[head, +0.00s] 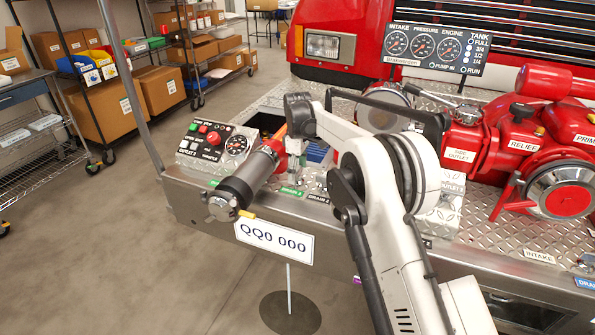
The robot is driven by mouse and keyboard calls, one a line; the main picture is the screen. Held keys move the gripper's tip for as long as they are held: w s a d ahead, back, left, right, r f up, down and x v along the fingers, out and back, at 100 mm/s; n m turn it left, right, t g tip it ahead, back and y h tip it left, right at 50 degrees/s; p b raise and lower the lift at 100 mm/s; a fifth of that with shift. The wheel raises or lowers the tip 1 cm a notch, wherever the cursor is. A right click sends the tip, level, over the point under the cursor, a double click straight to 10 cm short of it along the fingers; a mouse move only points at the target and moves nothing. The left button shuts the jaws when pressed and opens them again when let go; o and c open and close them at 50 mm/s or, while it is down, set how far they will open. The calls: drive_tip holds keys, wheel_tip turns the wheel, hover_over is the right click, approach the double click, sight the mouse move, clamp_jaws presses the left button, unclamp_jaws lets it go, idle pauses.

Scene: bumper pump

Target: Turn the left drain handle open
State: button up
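The bumper has a green drain label (291,191) and another label reading drain (318,198) to its right. Near the green label, small metal parts are crowded under my gripper, and I cannot make out the left drain handle or its angle. My gripper (294,170) points down just above the green label, behind and right of a dark cylinder with a red end. It is small and partly merged with the metal behind it, so its fingers and any contact are unclear. My white arm hides part of the bumper to the right.
The dark cylinder (248,183) sticks out over the front edge, close to my gripper. A control panel (215,145) stands left of it. A licence plate (274,241) hangs below. The red pump (520,140) fills the right side. Open floor lies at left, before shelves.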

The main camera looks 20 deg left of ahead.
sight(298, 170)
wheel_tip(298, 170, up, 12)
idle(0.7)
idle(0.4)
